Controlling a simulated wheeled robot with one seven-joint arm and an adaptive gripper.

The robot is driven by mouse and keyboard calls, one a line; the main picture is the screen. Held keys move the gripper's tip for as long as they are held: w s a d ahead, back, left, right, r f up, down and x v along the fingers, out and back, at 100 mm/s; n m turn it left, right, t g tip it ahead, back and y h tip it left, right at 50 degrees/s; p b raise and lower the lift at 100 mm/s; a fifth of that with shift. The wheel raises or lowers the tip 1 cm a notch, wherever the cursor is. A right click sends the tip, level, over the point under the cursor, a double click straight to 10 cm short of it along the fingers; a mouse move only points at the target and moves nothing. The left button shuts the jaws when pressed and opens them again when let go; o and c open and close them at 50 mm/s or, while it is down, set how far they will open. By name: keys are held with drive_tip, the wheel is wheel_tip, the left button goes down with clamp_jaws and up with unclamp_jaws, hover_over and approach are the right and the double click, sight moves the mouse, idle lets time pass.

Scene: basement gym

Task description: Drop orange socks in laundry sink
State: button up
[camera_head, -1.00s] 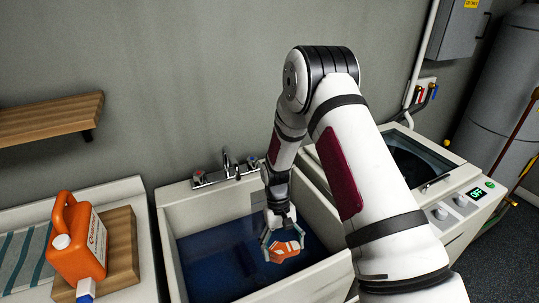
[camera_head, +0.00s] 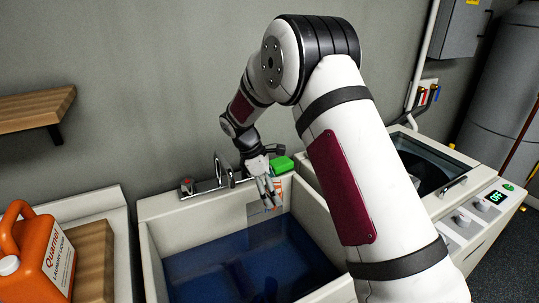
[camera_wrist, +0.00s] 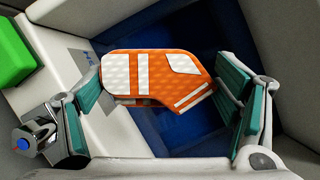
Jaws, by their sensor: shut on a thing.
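My gripper (camera_head: 270,194) is over the back right part of the laundry sink (camera_head: 150,232), near its back wall. In the wrist view, its teal-padded fingers (camera_wrist: 162,92) are shut on the orange socks (camera_wrist: 160,78), a folded orange bundle with white patches, with one finger at each end. The socks (camera_head: 278,188) show only as a small orange strip in the head view, mostly hidden by the fingers. The sink basin holds dark blue water (camera_head: 235,262), and the socks appear above it.
A faucet (camera_head: 222,172) stands on the sink's back edge. A green block (camera_head: 283,164) sits on the back right rim, close to my gripper. An orange detergent jug (camera_head: 38,252) and a wooden board (camera_head: 95,262) are at left. A washer (camera_head: 470,212) stands at right.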

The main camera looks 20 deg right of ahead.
drive_tip(key=w+r+n, duration=0.1)
drive_tip(key=r, duration=0.2)
drive_tip(key=w+r+n+t, duration=0.1)
drive_tip(key=r+n, duration=0.1)
drive_tip(key=r, duration=0.1)
drive_tip(key=w+r+n+t, duration=0.1)
drive_tip(key=r+n, duration=0.1)
drive_tip(key=r, duration=0.1)
drive_tip(key=shift+w+a+r, duration=0.1)
drive_tip(key=shift+r, duration=0.15)
wheel_tip(320, 180, down, 10)
drive_tip(key=shift+r+b, duration=0.15)
drive_tip(key=shift+b, duration=0.2)
drive_tip(key=o, duration=1.1)
